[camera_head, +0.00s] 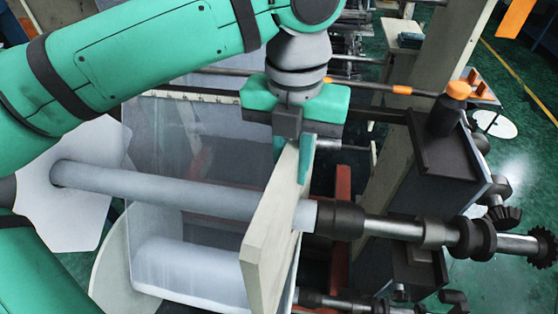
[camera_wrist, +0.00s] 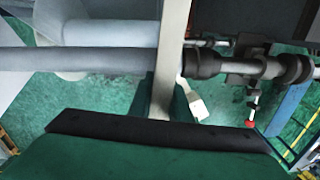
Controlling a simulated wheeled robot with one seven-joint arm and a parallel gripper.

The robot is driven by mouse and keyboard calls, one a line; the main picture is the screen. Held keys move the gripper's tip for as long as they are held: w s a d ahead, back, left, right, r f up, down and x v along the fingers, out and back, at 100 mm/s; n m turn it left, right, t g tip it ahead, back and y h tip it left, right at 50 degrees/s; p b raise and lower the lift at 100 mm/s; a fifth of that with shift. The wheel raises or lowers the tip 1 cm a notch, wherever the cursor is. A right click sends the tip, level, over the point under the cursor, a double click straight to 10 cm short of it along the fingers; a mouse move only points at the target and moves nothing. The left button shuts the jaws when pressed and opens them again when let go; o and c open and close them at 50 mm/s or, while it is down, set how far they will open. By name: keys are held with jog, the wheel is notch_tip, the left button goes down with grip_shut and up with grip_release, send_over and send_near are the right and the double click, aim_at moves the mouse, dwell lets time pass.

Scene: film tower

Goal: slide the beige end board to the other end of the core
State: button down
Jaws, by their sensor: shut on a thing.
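The beige end board (camera_head: 267,232) stands upright around the grey-blue core (camera_head: 165,188), close to the core's right end. In the wrist view the board (camera_wrist: 173,45) shows edge-on as a narrow pale strip crossing the core (camera_wrist: 90,59). My gripper (camera_head: 295,152) comes down from above and is shut on the board's top edge, with a green finger on its right face. In the wrist view my gripper (camera_wrist: 163,98) pinches the same edge. The board's hole is hidden in both views.
A white board (camera_head: 85,215) stands at the core's left end, partly behind my arm. A dark collar (camera_head: 340,221) and steel shaft (camera_head: 395,229) continue right of the core. A second roll (camera_head: 195,268) lies below. A dark housing with an orange-capped post (camera_head: 445,115) stands at right.

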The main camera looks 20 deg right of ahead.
jog(key=shift+s+d, duration=0.7)
jog(key=shift+d, duration=0.25)
jog(key=c, duration=1.6)
grip_release()
jog(key=shift+o, duration=0.2)
jog(key=shift+r, duration=0.1)
notch_tip(320, 180, up, 11)
jog(key=shift+f, duration=0.2)
